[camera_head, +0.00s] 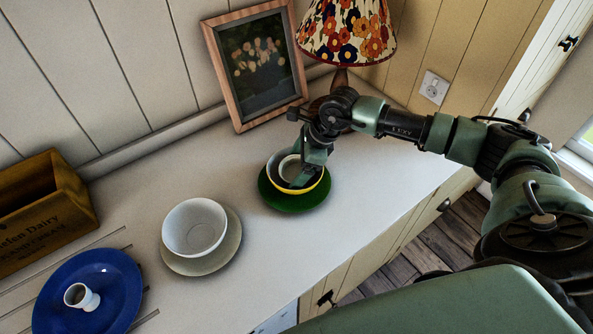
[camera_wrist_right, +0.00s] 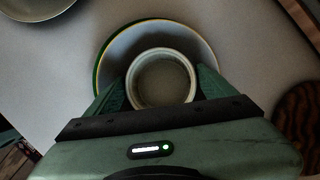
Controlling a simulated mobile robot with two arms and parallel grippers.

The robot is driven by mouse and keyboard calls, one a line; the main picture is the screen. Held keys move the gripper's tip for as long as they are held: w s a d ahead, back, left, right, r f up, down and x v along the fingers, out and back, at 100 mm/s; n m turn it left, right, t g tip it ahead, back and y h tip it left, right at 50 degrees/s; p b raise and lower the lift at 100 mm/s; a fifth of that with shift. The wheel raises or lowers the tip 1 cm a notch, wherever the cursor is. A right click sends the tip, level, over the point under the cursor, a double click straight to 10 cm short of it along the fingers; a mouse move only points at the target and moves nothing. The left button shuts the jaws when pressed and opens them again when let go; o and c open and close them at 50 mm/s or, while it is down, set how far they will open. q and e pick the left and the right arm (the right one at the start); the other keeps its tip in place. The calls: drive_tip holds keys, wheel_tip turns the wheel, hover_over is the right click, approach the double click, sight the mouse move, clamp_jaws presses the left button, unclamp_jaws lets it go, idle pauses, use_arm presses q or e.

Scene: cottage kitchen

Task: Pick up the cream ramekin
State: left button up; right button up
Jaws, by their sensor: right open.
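The cream ramekin (camera_head: 287,167) sits inside a bowl with a yellow rim (camera_head: 281,188), which stands on a green plate (camera_head: 289,206). In the right wrist view the ramekin (camera_wrist_right: 161,76) is a round cup seen from above. My right gripper (camera_head: 303,178) reaches down into the bowl and is open. In the right wrist view its two fingers (camera_wrist_right: 161,88) lie on either side of the ramekin; whether they touch it I cannot tell. The gripper hides part of the ramekin in the head view. My left gripper is not in view.
A white bowl (camera_head: 194,229) on a pale saucer (camera_head: 229,253) stands left of the green plate. A blue plate (camera_head: 112,287) carries a white egg cup (camera_head: 80,297). A wooden crate (camera_head: 45,213), framed picture (camera_head: 256,65) and floral lamp (camera_head: 345,30) stand along the wall.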

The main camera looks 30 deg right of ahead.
drive_tip(key=c, duration=1.2)
drive_tip(key=shift+r, duration=0.1)
